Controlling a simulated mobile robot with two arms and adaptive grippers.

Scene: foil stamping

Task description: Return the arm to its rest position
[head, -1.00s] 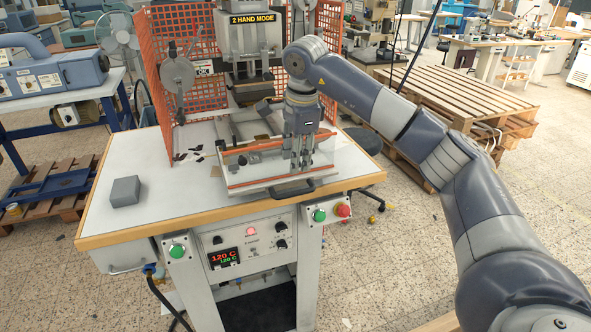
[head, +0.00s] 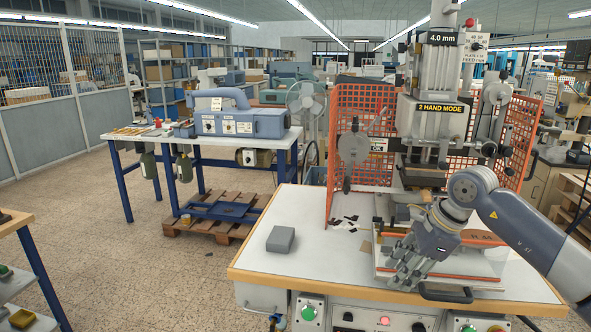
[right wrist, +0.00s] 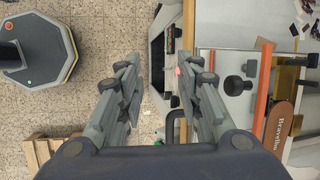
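My right arm (head: 535,235) comes in from the right of the head view, over the stamping press (head: 434,115). My right gripper (head: 405,268) is tilted down and to the left, above the front left part of the press's sliding bed (head: 470,262). In the right wrist view the fingers of my right gripper (right wrist: 157,75) stand wide apart with nothing between them. A brown piece with lettering (right wrist: 278,128) lies on the bed at the right of that view. My left arm and gripper do not show.
A grey block (head: 281,239) and dark scraps (head: 345,221) lie on the white worktable (head: 310,270). An orange mesh guard (head: 355,110) stands around the press. A bed handle (head: 446,294) juts out at the front. Open floor (head: 120,240) lies to the left.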

